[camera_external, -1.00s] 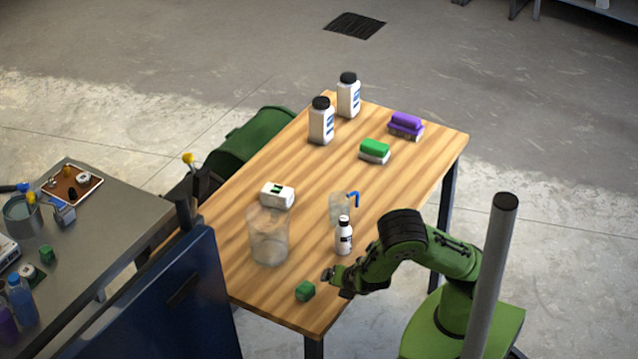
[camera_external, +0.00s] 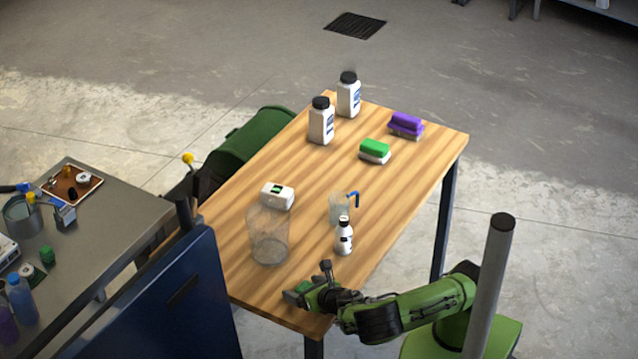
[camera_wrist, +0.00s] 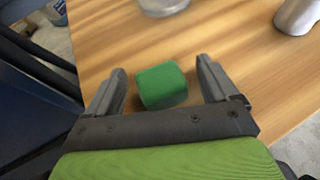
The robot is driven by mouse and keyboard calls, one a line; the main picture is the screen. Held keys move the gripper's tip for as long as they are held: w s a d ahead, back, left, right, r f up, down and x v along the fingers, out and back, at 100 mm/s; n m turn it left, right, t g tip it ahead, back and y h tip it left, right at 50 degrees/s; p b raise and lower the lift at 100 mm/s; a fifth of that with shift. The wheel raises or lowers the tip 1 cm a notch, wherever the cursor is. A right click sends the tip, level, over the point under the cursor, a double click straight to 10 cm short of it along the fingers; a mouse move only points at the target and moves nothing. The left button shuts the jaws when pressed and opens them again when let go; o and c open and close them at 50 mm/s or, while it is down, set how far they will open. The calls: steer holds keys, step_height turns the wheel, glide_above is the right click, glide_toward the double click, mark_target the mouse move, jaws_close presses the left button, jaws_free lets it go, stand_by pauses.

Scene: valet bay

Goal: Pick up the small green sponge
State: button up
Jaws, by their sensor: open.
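The small green sponge (camera_wrist: 162,86) is a green block on the wooden table. In the wrist view it lies between the two grey fingers of my gripper (camera_wrist: 160,88), with a gap on each side. My gripper is open and empty. In the external view my gripper (camera_external: 312,282) is low over the near end of the table, and the small green sponge (camera_external: 302,287) is mostly hidden behind it.
On the wooden table (camera_external: 240,250), a clear container (camera_external: 269,240), a small white bottle (camera_external: 345,240) and a clear jug (camera_external: 338,208) stand beyond my gripper. A white box (camera_external: 277,196), a larger green sponge (camera_external: 374,148) and a purple sponge (camera_external: 406,121) are farther back.

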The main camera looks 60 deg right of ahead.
steer(key=c, duration=1.1)
